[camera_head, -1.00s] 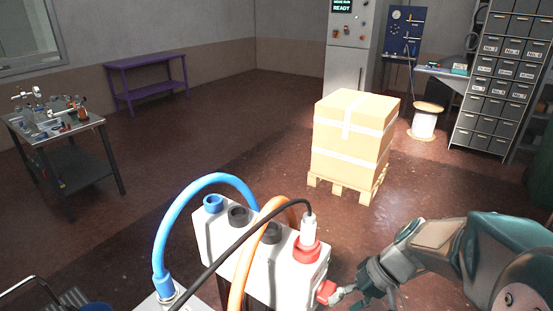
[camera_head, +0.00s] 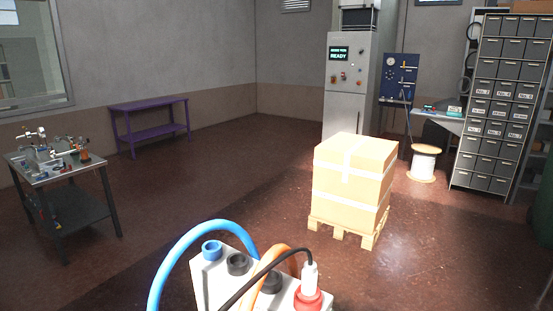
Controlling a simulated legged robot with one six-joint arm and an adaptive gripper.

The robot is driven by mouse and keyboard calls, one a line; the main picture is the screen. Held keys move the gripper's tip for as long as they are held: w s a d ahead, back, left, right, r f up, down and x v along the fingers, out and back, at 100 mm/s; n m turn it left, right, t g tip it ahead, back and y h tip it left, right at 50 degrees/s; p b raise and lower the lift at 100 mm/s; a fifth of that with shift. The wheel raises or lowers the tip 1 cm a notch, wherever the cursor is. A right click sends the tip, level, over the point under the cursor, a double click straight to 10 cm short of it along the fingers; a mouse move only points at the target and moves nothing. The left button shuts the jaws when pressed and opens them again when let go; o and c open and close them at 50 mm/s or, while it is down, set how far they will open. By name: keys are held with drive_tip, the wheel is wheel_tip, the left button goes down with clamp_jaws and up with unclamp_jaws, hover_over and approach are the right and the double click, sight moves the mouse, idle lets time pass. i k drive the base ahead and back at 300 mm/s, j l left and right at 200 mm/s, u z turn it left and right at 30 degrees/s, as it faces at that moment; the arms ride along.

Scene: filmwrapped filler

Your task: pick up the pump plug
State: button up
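A white box (camera_head: 225,272) with sockets in its top stands at the bottom middle. A white and grey plug (camera_head: 309,276) with a black cable sits upright in the red socket (camera_head: 308,299) at its right end. A blue hose (camera_head: 184,243) arches to the left of the box, and an orange hose (camera_head: 272,262) crosses its middle. Which of these is the pump plug I cannot tell for sure. The lower part of the box is cut off by the frame edge. My gripper is outside the view.
A carton on a pallet (camera_head: 350,184) stands behind the box to the right. A cart with lab parts (camera_head: 80,201) is at the left, a purple bench (camera_head: 149,106) at the back wall. A cabinet reading READY (camera_head: 345,88) and a drawer rack (camera_head: 500,108) stand at the back right.

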sight(309, 292)
drive_tip(key=k+l+u, duration=0.2)
drive_tip(key=u, duration=2.2)
drive_tip(key=l+z, duration=0.1)
drive_tip(key=z, duration=1.9)
drive_tip(key=i+l+u, duration=0.2)
drive_tip(key=i+l, duration=0.35)
drive_tip(key=l, duration=0.1)
